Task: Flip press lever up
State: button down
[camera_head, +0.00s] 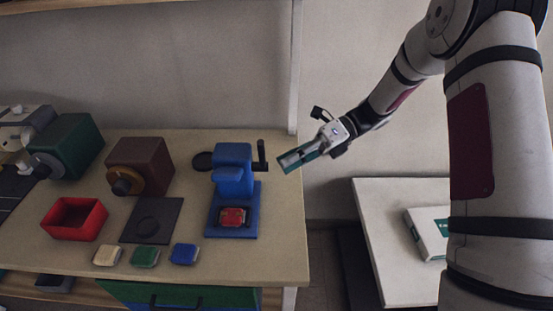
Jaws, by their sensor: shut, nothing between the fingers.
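The blue press (233,172) stands near the right end of the wooden table. Its dark lever (262,155) sticks out on its right side, with an upright black handle. A red piece (233,216) lies on the press base, under the press head. My gripper (283,166) reaches in from the upper right and points left and down. It is shut and empty. Its tip is a little to the right of the lever handle; a small gap shows between them in the picture, but the depth between them is hard to tell.
On the table (275,250), a brown machine (143,160), a green machine (72,148), a red open box (74,219), a dark plate (152,220) and small cream, green and blue pieces (184,253) lie left of the press. A white side table (385,215) with a box (427,233) stands at right.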

jog(key=b+v, duration=0.1)
jog(key=v, duration=0.5)
jog(key=shift+w+d+f, duration=0.3)
jog(key=shift+d, duration=0.05)
jog(key=s+d+r+n+t+h, duration=0.25)
jog(key=s+r+n+h, duration=0.55)
jog(key=s+r+n, duration=0.5)
jog(key=s+d+n+t+h, duration=0.2)
jog(key=s+d+n+t, duration=0.1)
jog(key=s+n, duration=0.3)
jog(key=s+d+n+t+h, duration=0.3)
jog(key=s+n+t, duration=0.2)
jog(key=s, duration=0.3)
jog(key=shift+d+r+n+p, duration=0.15)
jog(key=shift+d+n+p, duration=0.2)
jog(key=shift+n, duration=0.35)
